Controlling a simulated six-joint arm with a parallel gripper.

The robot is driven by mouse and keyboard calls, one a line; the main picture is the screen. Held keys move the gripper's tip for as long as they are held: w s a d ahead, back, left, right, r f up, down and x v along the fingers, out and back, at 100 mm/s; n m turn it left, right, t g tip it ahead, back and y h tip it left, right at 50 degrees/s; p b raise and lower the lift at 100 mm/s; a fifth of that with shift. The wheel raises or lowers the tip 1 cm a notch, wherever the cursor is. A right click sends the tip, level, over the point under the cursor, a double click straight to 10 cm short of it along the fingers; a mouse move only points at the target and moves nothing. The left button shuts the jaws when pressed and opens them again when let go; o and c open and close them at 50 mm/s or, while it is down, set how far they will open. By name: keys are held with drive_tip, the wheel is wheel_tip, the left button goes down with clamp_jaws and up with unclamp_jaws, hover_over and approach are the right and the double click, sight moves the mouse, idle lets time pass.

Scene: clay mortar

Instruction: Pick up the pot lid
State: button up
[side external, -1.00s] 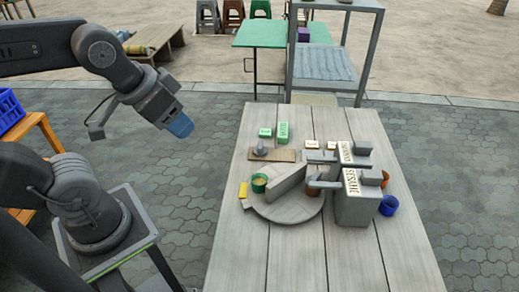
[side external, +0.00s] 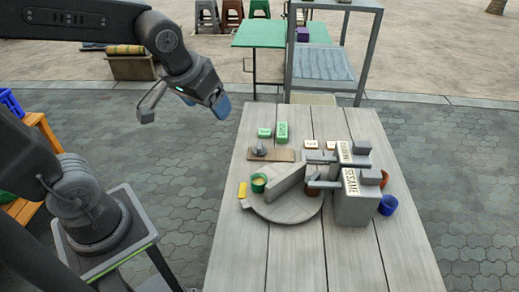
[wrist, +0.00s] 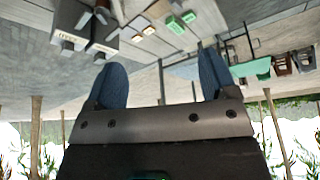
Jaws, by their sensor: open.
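My gripper (side external: 220,104) is in the air left of the far end of the plank table, open and empty. Its blue fingers stand wide apart in the wrist view (wrist: 162,80). A small grey knobbed piece (side external: 260,150), which may be the pot lid, sits on a flat brown board (side external: 284,156) on the table's far left part. It is too small to identify surely. The gripper is above and to the left of it, well apart. I cannot pick the piece out in the wrist view.
Green blocks (side external: 282,131) stand behind the board. A round grey base (side external: 290,212) with an upright slab, a green cup (side external: 259,183), the grey SESAME box (side external: 356,203) and a blue cup (side external: 388,205) stand nearer. The table's front (side external: 300,265) is clear.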

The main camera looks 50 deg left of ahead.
drive_tip(key=w+a+f+n+y, duration=0.1)
drive_tip(key=w+a+f+n, duration=0.2)
drive_tip(key=w+f, duration=0.45)
drive_tip(key=n+g+y, duration=0.1)
drive_tip(key=n+g, duration=0.1)
drive_tip(key=n, duration=0.1)
approach(259, 145)
drive_tip(key=x, duration=0.4)
drive_tip(key=shift+s+a+f, duration=0.15)
drive_tip(key=shift+a+f, duration=0.05)
drive_tip(key=shift+a, duration=0.15)
drive_tip(key=shift+w+d+x, duration=0.15)
drive_tip(key=shift+x, duration=1.35)
drive_tip(key=shift+w+d+x, duration=0.15)
drive_tip(key=shift+x, duration=1.35)
drive_tip(key=c, duration=0.9)
drive_tip(key=shift+c, duration=0.2)
